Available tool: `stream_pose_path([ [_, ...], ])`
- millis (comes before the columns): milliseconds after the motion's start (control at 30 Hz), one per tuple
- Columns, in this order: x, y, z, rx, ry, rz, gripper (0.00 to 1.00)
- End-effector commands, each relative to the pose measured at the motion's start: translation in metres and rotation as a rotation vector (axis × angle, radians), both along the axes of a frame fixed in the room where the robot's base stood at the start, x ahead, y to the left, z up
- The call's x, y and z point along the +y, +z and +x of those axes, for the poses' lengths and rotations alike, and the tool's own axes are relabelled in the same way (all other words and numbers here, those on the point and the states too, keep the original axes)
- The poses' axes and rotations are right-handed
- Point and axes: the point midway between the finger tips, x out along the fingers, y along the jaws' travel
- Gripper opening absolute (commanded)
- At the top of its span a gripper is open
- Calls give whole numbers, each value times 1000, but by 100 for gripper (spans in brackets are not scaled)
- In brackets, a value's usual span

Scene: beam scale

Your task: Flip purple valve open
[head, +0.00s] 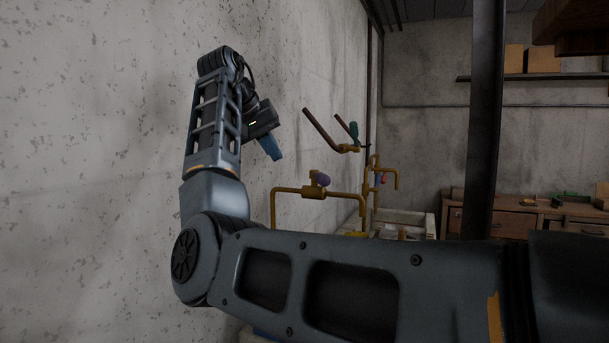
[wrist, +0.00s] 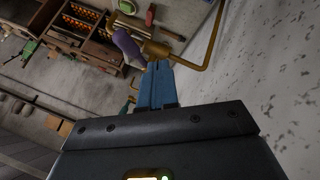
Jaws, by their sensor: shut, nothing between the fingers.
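The purple valve handle (head: 322,179) sits on top of a yellow pipe (head: 345,194) that stands out by the wall, in the middle of the head view. In the wrist view the purple handle (wrist: 127,46) shows just beyond and left of my fingertips, beside its brass fitting (wrist: 157,49). My gripper (head: 272,150) has blue fingers pressed together and empty. In the head view it is above and left of the purple handle, with a visible gap. The blue fingers (wrist: 159,68) overlap the fitting's lower edge in the wrist view; depth there is hard to judge.
A teal-handled valve (head: 353,131) with rusty pipes is up and right of the purple one. A red-handled valve (head: 382,178) is on another yellow pipe behind. The concrete wall (head: 120,110) is close on the left. A wooden workbench (head: 520,222) stands at the back right.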

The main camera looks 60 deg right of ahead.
Motion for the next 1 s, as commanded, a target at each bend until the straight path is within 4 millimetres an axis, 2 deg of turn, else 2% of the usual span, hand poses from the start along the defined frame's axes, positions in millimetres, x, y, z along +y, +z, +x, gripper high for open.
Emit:
stream_pose_path([
  [233,-12,-14,-2,1,0,0,0],
  [667,-64,-76,-13,1,-1,1,0],
  [800,-77,-71,-29,-2,-3,-2,0],
  [1000,-86,-69,-41,0,0,-1,0],
])
